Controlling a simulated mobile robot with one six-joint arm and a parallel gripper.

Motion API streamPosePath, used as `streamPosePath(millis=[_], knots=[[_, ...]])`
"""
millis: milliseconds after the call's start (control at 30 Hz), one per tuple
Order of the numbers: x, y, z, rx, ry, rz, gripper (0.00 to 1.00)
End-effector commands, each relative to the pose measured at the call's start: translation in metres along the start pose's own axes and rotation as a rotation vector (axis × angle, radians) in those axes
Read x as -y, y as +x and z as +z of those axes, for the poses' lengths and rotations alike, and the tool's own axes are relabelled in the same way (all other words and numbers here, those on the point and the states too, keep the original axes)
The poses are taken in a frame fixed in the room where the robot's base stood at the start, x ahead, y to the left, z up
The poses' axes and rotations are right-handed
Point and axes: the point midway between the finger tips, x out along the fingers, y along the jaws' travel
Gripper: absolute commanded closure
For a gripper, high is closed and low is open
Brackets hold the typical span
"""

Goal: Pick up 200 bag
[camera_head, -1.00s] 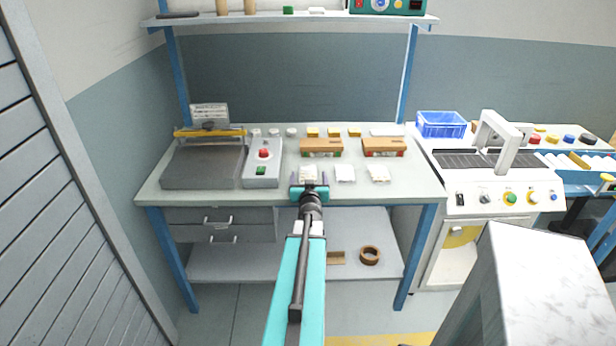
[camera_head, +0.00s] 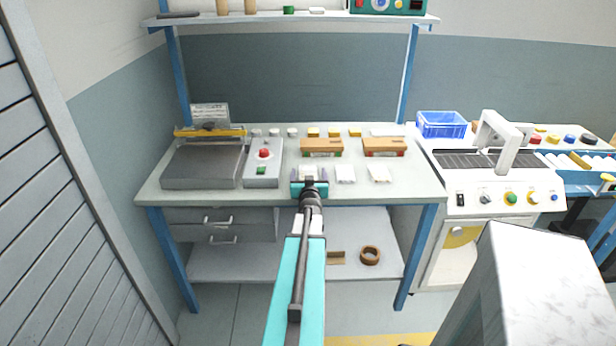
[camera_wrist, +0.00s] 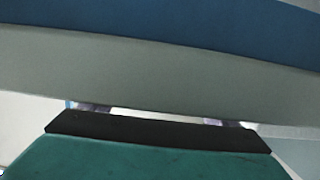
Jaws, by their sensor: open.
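Three small white bags lie in a row along the front of the bench. The left one (camera_head: 308,172) is mostly hidden behind my gripper; the middle one (camera_head: 345,174) and the right one (camera_head: 379,174) are in plain view. No label is readable, so I cannot tell which is the 200 bag. My gripper (camera_head: 310,175) is open, with its fingers either side of the left bag in the head view; whether it touches the bag is unclear. The wrist view shows my fingers (camera_wrist: 155,114) only as small tips beyond the dark gripper edge, and no bag.
A control box (camera_head: 263,163) with a red button stands left of the gripper, beside a dark flat plate (camera_head: 203,167). Two brown boxes (camera_head: 321,146) (camera_head: 383,146) stand behind the bags. The bench's front edge (camera_head: 385,200) is close under my arm.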

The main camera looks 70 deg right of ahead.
Motion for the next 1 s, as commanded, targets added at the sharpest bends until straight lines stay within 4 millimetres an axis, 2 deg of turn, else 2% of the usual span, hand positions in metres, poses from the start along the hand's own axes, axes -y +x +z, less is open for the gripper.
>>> streamPosePath(millis=[100, 367, 1000], knots=[[0.0, 0.013, 0.001, 0.0, 0.0, 0.0, 0.2], [0.0, 0.029, 0.001, 0.0, 0.001, 0.0, 0.2], [-0.001, 0.03, 0.001, 0.0, 0.001, 0.001, 0.2]])
